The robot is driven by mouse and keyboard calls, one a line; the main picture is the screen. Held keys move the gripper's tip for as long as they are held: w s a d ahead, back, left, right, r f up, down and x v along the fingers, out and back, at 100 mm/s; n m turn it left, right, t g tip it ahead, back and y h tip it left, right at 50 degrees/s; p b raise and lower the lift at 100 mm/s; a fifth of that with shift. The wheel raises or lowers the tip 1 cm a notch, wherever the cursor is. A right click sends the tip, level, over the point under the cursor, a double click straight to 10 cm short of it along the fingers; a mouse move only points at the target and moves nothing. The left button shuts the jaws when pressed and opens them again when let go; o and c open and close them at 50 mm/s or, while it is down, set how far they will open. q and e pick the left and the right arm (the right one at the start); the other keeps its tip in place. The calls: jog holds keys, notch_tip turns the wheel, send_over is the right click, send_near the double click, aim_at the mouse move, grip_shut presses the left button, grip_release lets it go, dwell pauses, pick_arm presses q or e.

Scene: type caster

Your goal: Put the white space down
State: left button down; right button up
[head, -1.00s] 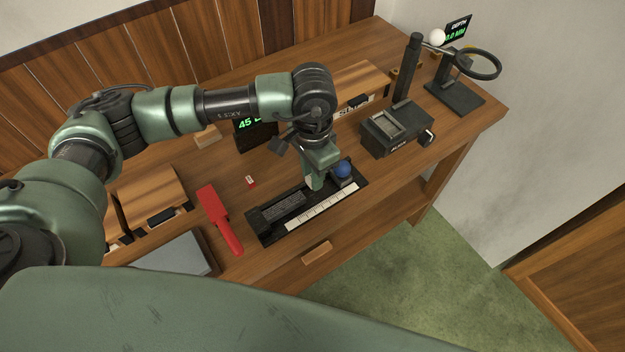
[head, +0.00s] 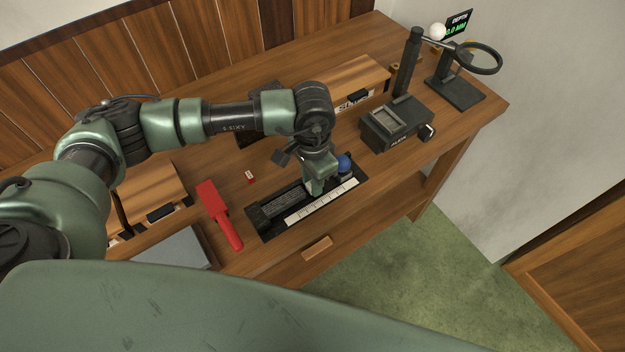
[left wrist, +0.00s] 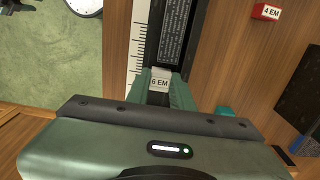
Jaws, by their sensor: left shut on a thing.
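My left gripper (head: 314,188) is low over the black tray with the white ruled scale (head: 318,204), left of the blue knob (head: 344,163). In the left wrist view the gripper (left wrist: 160,92) is shut on the white space (left wrist: 160,82), a small block marked "6 EM". The block lies over the tray's dark channel, beside the ruled scale (left wrist: 136,50). I cannot tell whether it touches the channel floor. In the head view the block is hidden by the fingers. My right gripper is not in view.
A red "4 EM" block (head: 250,177) lies behind the tray, and a red-handled tool (head: 219,213) lies to its left. A small wooden block (head: 317,249) is near the front edge.

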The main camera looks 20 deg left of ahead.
pick_arm(q)
jog(key=shift+f, duration=0.25)
jog(key=c, duration=1.2)
grip_release()
jog(key=shift+r, duration=0.1)
jog(key=shift+c, duration=0.2)
jog(key=shift+w, duration=0.1)
jog(key=shift+r, duration=0.15)
